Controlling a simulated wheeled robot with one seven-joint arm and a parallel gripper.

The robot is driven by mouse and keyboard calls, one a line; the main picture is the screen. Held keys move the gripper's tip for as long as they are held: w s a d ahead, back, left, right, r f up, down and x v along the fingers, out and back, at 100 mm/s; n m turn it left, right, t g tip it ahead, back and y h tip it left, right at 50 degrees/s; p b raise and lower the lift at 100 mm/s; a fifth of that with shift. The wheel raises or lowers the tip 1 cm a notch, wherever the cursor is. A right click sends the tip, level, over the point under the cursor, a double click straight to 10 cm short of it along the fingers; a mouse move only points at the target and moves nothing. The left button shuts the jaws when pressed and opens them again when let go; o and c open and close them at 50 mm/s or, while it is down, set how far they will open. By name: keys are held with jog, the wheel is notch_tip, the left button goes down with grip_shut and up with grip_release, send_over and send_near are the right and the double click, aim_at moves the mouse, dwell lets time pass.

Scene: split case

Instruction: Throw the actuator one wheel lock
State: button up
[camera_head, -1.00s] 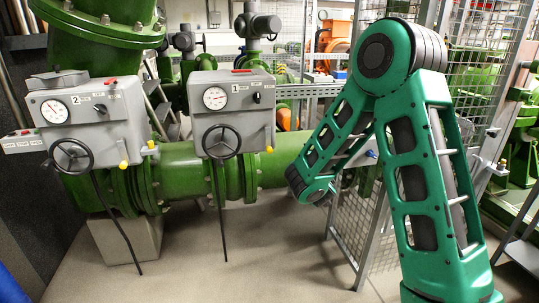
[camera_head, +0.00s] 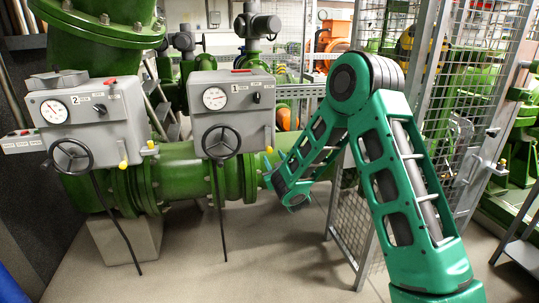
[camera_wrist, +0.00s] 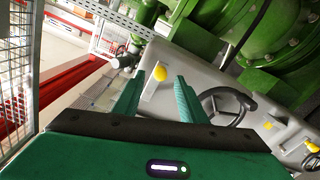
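Actuator one is a grey box (camera_head: 238,88) marked 1, with a dial and a black handwheel (camera_head: 221,142). In the wrist view its grey housing (camera_wrist: 195,62) and handwheel (camera_wrist: 243,97) are on the right. Its wheel lock, a short pale lever with a yellow knob (camera_wrist: 160,73), stands out from the housing, left of the wheel. My gripper (camera_wrist: 158,80) is open, with the lever and knob seen between its two green fingers; contact cannot be told.
Actuator two (camera_head: 85,115), with its own handwheel and yellow-tipped lever (camera_head: 123,164), stands to the left. A green pipe (camera_head: 180,172) runs behind and below both. A mesh fence (camera_head: 352,215) stands beside my arm on the right. The floor (camera_head: 250,260) in front is clear.

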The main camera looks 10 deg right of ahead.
aim_at(270, 152)
jog(key=shift+w+a, duration=0.1)
jog(key=shift+w, duration=3.1)
grip_shut()
